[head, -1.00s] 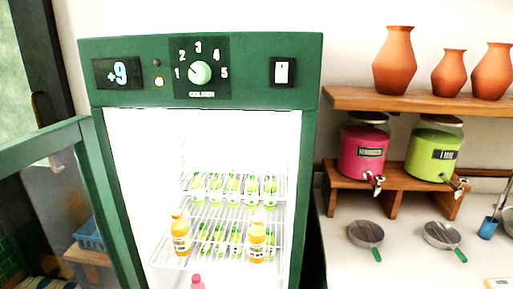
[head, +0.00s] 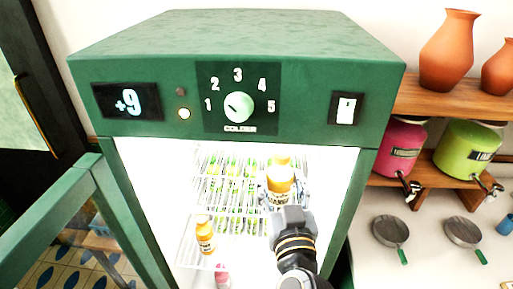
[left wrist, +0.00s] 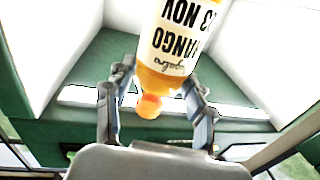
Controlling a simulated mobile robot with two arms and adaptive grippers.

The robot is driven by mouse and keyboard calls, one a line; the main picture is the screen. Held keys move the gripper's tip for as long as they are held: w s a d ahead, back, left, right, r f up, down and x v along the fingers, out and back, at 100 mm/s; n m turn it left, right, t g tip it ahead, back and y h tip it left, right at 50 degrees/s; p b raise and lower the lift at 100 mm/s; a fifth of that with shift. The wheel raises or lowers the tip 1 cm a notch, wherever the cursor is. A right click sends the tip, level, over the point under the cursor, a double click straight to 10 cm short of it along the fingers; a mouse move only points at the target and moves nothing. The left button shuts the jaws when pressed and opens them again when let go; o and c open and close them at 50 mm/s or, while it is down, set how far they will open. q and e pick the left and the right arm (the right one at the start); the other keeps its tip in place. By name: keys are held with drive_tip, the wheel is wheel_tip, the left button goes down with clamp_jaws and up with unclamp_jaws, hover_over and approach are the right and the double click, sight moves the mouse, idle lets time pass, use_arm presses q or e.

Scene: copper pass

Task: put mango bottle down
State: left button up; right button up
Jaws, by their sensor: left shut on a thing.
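My left gripper (head: 287,192) reaches up from the bottom into the open front of the fridge. It is shut on an orange mango bottle (head: 281,181) with a white label. In the left wrist view, the mango bottle (left wrist: 178,35) is between the two fingers (left wrist: 155,110), its orange cap towards the palm and its label upside down in the picture. Whether its base touches a shelf cannot be told. Another orange bottle (head: 205,236) stands on the lower wire shelf (head: 186,240), to the left. My right gripper is not in view.
The green fridge (head: 230,40) has its door (head: 50,215) open to the left. Several green-labelled bottles (head: 230,190) stand behind on the shelves. A pink-capped bottle (head: 222,272) is lower down. Dispensers (head: 465,147) and pans (head: 390,231) are at the right.

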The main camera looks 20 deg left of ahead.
use_arm(q)
drive_tip(key=f+b+x, duration=0.3)
drive_tip(key=b+x, duration=0.1)
drive_tip(key=x, duration=1.1)
drive_tip(key=shift+w+f, duration=0.4)
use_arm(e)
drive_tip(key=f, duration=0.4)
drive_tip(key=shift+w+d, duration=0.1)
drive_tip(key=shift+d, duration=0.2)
use_arm(q)
drive_tip(key=shift+s+a, duration=0.1)
drive_tip(key=shift+a, duration=0.05)
drive_tip(key=o, duration=1.1)
drive_tip(key=shift+f, duration=0.15)
drive_tip(key=o, duration=0.4)
